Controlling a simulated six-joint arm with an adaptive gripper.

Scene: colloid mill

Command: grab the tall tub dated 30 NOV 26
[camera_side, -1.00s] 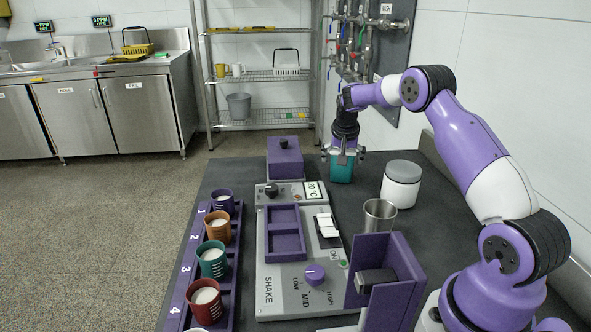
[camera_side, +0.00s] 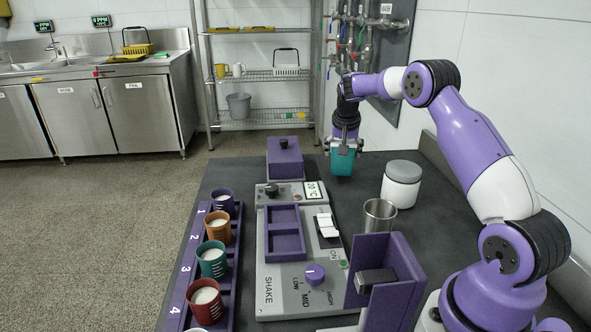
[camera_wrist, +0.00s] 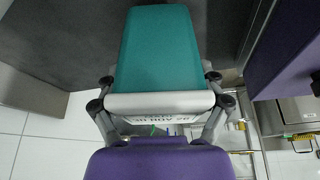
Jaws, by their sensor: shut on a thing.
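A teal tub (camera_side: 343,162) hangs in my gripper (camera_side: 345,143) at the back right of the dark worktop in the side view. My gripper is shut on the tub near its top. In the wrist view the teal tub (camera_wrist: 158,50) fills the upper middle, with a pale grey band across its near end. My fingers (camera_wrist: 160,104) press on both sides of that band. The tub looks upright and a little clear of the worktop.
A purple box (camera_side: 285,160) stands left of the tub. A white jar with grey lid (camera_side: 401,184) and a steel cup (camera_side: 379,216) stand right and nearer. The shaker panel (camera_side: 285,285) and a rack of several filled cups (camera_side: 236,270) lie in front and left.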

